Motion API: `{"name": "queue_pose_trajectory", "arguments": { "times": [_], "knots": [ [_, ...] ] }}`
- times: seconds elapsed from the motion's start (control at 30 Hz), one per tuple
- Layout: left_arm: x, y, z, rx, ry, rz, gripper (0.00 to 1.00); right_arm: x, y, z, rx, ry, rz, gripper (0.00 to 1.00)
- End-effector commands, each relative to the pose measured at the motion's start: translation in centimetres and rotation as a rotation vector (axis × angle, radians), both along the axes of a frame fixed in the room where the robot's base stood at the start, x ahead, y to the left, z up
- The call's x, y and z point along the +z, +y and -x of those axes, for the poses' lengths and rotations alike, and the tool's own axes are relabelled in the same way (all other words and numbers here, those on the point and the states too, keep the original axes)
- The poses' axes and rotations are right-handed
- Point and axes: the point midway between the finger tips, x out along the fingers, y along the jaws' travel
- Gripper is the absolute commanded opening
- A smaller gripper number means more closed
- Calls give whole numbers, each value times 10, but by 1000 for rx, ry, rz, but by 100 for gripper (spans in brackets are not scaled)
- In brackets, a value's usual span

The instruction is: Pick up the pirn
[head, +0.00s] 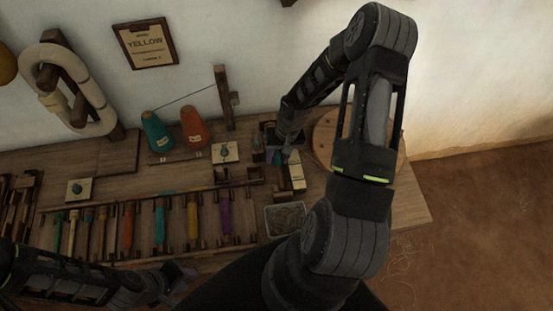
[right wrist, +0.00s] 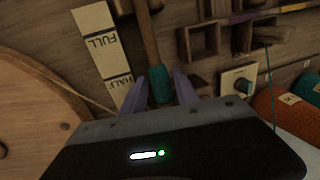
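A pirn (right wrist: 160,84) with a bare wooden shaft and a teal wound part shows in the right wrist view. Its teal part lies between the two purple-grey fingers of my right gripper (right wrist: 160,88), close to both; I cannot tell whether they touch it. In the head view, a bit of teal (head: 277,157) shows by my right gripper (head: 284,148), which is dark and partly hidden at the back of the table. My left gripper (head: 176,279) is low at the front left, away from the pirn, and its fingers are too dark to read.
A gauge card (right wrist: 108,52) marked FULL and HALF lies beside the pirn. A rack (head: 150,228) of several coloured pirns fills the table's left. Teal (head: 156,132) and orange (head: 193,128) cones stand behind. A grey tray (head: 285,219) is near my right arm. A round wooden disc (head: 325,135) lies right.

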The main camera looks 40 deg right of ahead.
Motion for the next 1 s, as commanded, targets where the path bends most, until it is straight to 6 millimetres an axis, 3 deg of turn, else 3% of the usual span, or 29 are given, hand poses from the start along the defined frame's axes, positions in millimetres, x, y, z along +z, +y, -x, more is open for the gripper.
{"name": "queue_pose_trajectory", "arguments": {
  "times": [0.43, 0.87, 1.0],
  "knots": [
    [0, 0, 0, 0, 0, 0, 32, 0, 0, 0, 0, 1, 0, 36],
    [0, 0, 0, 0, 0, 0, 32, 0, 0, 0, 0, 1, 0, 2],
    [0, 0, 0, 0, 0, 0, 32, 0, 0, 0, 0, 1, 0, 0]
  ]
}}
